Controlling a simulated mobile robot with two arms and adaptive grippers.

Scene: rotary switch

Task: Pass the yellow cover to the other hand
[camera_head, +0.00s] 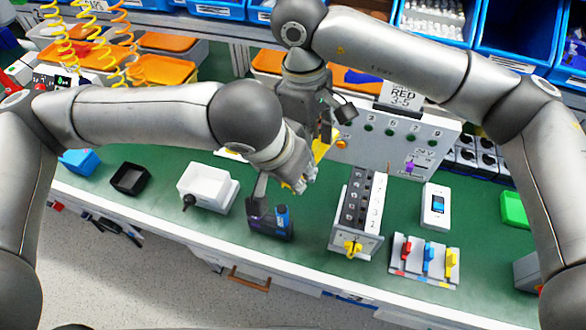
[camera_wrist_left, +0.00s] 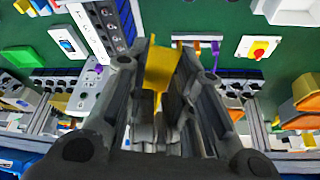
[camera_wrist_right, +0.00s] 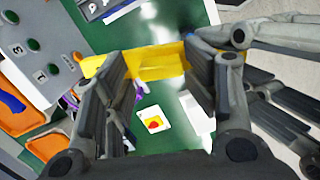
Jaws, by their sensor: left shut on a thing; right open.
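The yellow cover (camera_head: 321,150) is held above the bench between my two grippers, mostly hidden by them in the head view. My left gripper (camera_head: 305,172) is shut on it, and in the left wrist view the cover (camera_wrist_left: 159,66) sticks out past the fingers (camera_wrist_left: 162,95). My right gripper (camera_head: 322,125) comes from above and behind. In the right wrist view, its fingers (camera_wrist_right: 158,75) are open, one on each side of the cover (camera_wrist_right: 150,62), which runs across the gap. I cannot tell whether either finger touches it.
A grey panel (camera_head: 440,135) with green buttons and a "RED 3-5" sign (camera_head: 402,96) stands close behind right. A terminal block with a yellow knob (camera_head: 352,248), a blue rocker switch (camera_head: 437,206) and coloured levers (camera_head: 427,262) stand right. A white box (camera_head: 207,187) stands left.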

